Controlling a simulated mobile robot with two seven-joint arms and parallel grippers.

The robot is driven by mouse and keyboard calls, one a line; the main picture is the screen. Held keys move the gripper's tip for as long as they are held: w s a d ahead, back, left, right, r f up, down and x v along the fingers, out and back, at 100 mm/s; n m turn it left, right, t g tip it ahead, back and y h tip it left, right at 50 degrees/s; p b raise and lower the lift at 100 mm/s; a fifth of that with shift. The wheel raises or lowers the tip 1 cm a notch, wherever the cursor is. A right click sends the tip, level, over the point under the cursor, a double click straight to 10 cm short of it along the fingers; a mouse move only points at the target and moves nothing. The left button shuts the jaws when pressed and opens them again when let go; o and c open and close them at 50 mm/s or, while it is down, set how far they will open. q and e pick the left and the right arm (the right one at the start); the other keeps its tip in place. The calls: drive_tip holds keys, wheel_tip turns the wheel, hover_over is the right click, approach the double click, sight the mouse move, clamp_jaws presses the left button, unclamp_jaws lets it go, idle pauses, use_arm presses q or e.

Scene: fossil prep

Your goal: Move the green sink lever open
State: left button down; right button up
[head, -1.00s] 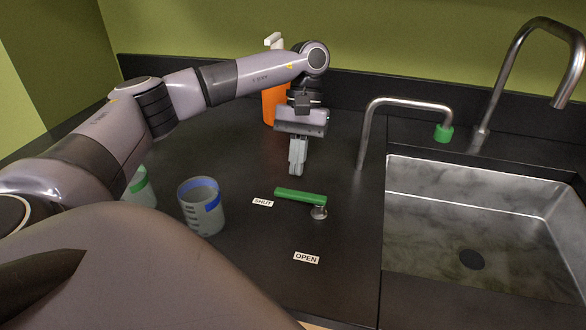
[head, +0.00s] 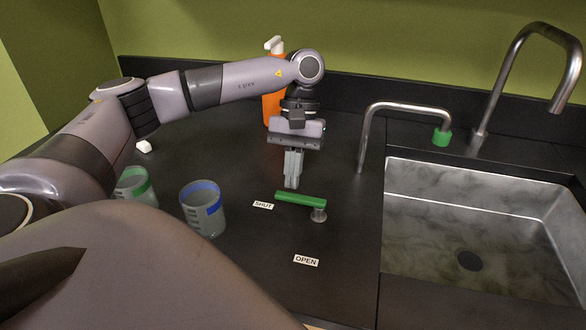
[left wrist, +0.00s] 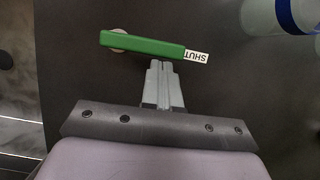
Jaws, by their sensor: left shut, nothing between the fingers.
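The green lever (head: 298,198) sits on a short metal post (head: 318,214) on the black counter, left of the sink. Its free end points left, toward the SHUT label (head: 263,205). The OPEN label (head: 306,260) lies nearer the front edge. My left gripper (head: 291,185) is shut and empty, pointing down just behind the lever near its free end. In the left wrist view the closed fingertips (left wrist: 161,66) are close to the lever (left wrist: 145,46) on its long side; I cannot tell whether they touch. My right gripper is not in view.
A blue-banded beaker (head: 203,210) and a green-banded beaker (head: 136,187) stand left of the lever. An orange bottle (head: 272,103) is behind my gripper. A thin tap with a green tip (head: 441,137) and the sink (head: 480,230) are right. The counter around the OPEN label is clear.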

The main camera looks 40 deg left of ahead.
use_arm(q)
drive_tip(key=shift+s+n, duration=0.2)
drive_tip(key=shift+n, duration=0.4)
